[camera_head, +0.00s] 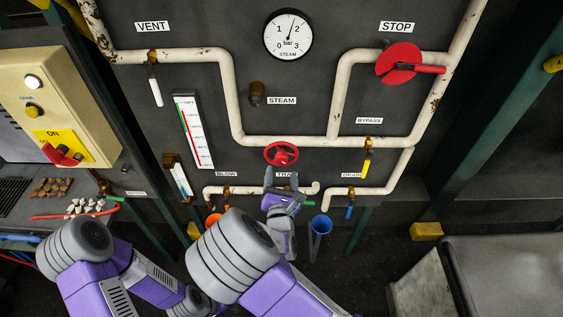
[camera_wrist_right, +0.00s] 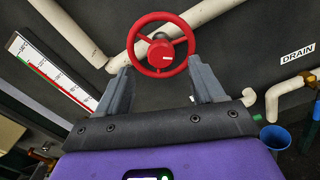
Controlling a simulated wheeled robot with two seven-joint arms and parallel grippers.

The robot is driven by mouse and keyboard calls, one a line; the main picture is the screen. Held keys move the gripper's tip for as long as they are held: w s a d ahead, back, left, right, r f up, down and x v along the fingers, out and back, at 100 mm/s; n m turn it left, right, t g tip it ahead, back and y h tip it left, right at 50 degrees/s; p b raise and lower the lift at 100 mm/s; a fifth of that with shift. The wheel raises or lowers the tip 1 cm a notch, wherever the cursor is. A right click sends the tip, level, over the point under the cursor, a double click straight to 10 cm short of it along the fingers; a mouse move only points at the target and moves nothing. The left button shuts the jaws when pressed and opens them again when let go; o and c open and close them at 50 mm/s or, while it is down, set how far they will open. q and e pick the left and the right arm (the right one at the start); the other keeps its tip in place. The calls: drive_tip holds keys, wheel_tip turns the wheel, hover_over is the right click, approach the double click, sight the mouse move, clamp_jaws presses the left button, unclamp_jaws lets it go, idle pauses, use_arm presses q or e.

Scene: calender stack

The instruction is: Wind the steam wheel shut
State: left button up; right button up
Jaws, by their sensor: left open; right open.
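A red handwheel (camera_head: 281,153) with spokes sits on the panel's pale pipe, just above a partly hidden label reading "TRA". It also shows in the right wrist view (camera_wrist_right: 160,45), ahead of my right gripper. My right gripper (camera_wrist_right: 163,82) is open, its two fingers apart below the wheel's lower rim. Nothing is seen between them, and I cannot tell whether they touch the wheel. In the head view the right gripper (camera_head: 283,188) is just below the wheel. A brown stub (camera_head: 257,94) stands beside the "STEAM" label (camera_head: 282,100). My left gripper is not visible; only its arm shows.
A round bar gauge (camera_head: 288,35) is at the top. A red disc with a handle (camera_head: 399,63) sits under "STOP". A control box (camera_head: 62,110) stands at left.

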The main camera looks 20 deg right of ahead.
sight(282, 161)
drive_tip(key=x, duration=0.5)
drive_tip(key=shift+w, duration=0.1)
drive_tip(key=c, duration=1.1)
drive_tip(key=shift+o, duration=0.2)
drive_tip(key=shift+m, duration=0.4)
